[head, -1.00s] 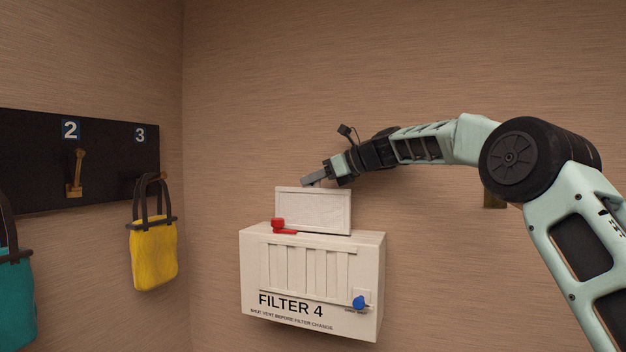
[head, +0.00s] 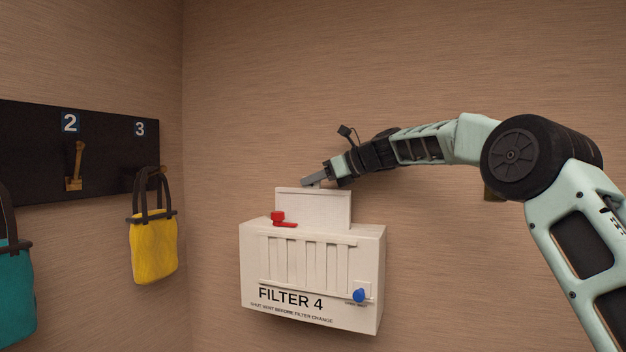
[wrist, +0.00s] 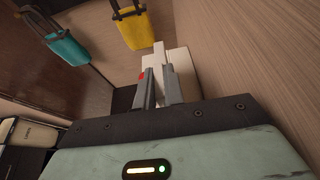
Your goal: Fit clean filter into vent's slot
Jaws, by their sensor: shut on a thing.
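The white filter (head: 318,208) stands upright at the top of the vent box, its lower edge hidden behind or inside the box top. The vent (head: 312,262) is a cream wall box marked FILTER 4, with a slatted front, a red latch (head: 281,219) on its top edge and a blue knob (head: 359,295) at lower right. My gripper (head: 307,183) is shut on the filter's top edge. In the wrist view the gripper (wrist: 159,88) shows its two grey fingers above the pale vent (wrist: 184,72); whether the filter sits in the slot is hard to tell there.
A black hook board (head: 85,155) hangs on the left wall, with a yellow bag (head: 153,248) on hook 3 and a teal bag (head: 18,295) at far left. The wall above and right of the vent is bare apart from my arm.

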